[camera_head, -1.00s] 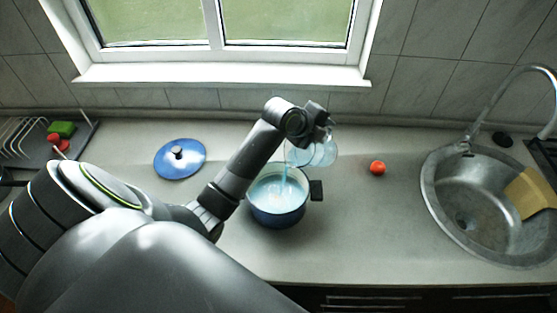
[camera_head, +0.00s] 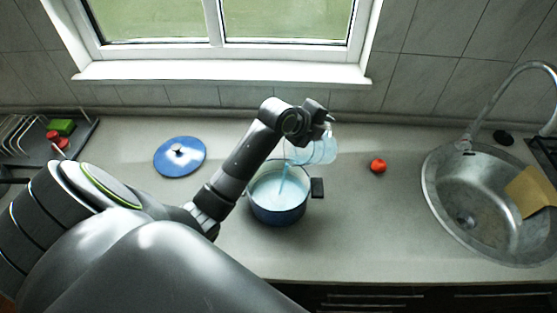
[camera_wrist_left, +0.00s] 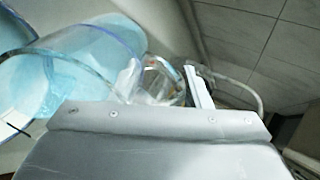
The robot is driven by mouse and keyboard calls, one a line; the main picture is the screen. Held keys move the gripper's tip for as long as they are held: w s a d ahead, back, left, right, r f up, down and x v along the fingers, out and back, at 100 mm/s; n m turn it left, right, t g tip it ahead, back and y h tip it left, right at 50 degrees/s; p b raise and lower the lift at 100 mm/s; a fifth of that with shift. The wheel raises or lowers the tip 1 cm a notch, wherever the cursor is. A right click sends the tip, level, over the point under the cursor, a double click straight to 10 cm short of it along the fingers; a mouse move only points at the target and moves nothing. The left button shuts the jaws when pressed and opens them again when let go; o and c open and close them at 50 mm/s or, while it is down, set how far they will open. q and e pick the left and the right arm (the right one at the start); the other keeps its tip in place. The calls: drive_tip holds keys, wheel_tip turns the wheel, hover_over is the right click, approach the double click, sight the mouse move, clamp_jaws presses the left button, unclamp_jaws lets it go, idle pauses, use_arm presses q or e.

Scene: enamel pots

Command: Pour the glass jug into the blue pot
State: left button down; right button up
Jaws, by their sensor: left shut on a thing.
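The blue pot (camera_head: 279,208) stands upright on the counter with its lid off and pale blue liquid inside. The glass jug (camera_head: 316,151) is tilted above its back right rim, and a thin stream of pale blue liquid falls from it into the pot. My left gripper (camera_head: 325,122) is shut on the jug and holds it in the air. In the left wrist view the jug (camera_wrist_left: 85,50) is large and close, with pale blue liquid in it, and its handle lies by the fingers. The fingertips are partly hidden in the head view. My right gripper is not in view.
A blue lid (camera_head: 180,158) lies on the counter left of the pot. A red tomato-like ball (camera_head: 378,166) is to the right. A metal sink (camera_head: 470,215) with a tap is at the far right. A dish rack (camera_head: 25,135) stands at the far left. The front counter is clear.

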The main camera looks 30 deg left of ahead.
use_arm(q)
drive_tip(key=shift+w, duration=0.2)
drive_tip(key=shift+s+r, duration=0.15)
drive_tip(key=shift+s, duration=0.2)
drive_tip(key=shift+w+b, duration=0.3)
drive_tip(key=shift+b, duration=0.05)
drive_tip(key=shift+s, duration=0.4)
drive_tip(key=shift+w+t+b, duration=0.25)
drive_tip(key=shift+t+b, duration=0.05)
drive_tip(key=shift+s+a, duration=0.1)
drive_tip(key=shift+s, duration=0.25)
drive_tip(key=shift+w, duration=0.25)
